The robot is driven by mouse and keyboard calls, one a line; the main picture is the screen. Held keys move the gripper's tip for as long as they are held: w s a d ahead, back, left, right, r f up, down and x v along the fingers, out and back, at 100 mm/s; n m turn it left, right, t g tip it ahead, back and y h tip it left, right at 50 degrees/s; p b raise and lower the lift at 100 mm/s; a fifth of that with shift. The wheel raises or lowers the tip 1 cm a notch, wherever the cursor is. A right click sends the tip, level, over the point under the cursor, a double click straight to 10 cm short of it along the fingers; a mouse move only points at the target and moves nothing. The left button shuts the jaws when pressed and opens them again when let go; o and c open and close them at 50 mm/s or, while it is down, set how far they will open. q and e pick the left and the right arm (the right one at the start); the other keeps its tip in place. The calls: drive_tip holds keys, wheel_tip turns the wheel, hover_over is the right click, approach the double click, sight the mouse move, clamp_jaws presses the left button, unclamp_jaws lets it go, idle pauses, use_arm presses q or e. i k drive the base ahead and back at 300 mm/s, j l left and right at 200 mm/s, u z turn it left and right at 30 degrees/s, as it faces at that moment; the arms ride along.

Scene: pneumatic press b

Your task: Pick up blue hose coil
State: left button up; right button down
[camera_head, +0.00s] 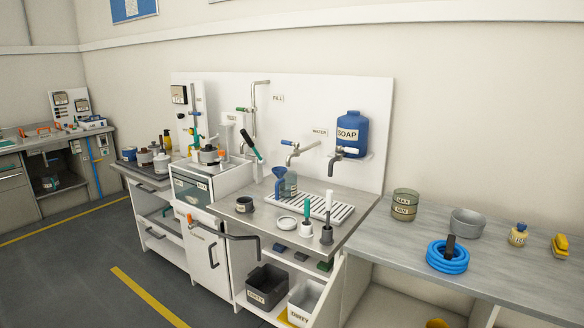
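The blue hose coil (447,262) lies on the grey counter at the right of the head view. It is a stack of bright blue rings. A dark upright piece (450,246) stands at its middle and rises above the rings. Neither of my grippers shows in this view, so nothing of mine is seen near the coil.
A grey metal bowl (467,222) stands just behind the coil. The right counter (500,281) is bare in front of these.

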sight(455, 259)
drive_tip(key=z, duration=0.4)
drive_tip(key=i+j+z, duration=0.15)
drive_tip(key=j+z, duration=0.2)
drive_tip(key=i+j+z, duration=0.1)
drive_tip(key=j+z, duration=0.3)
drive_tip(key=i+j+z, duration=0.1)
drive_tip(key=j+z, duration=0.4)
drive_tip(key=j, duration=1.15)
drive_tip(key=l+u, duration=0.2)
drive_tip(key=u, duration=0.2)
drive_tip(key=i+l+u, duration=0.1)
drive_tip(key=u, duration=0.3)
drive_tip(key=l+u, duration=0.5)
drive_tip(key=u, duration=0.3)
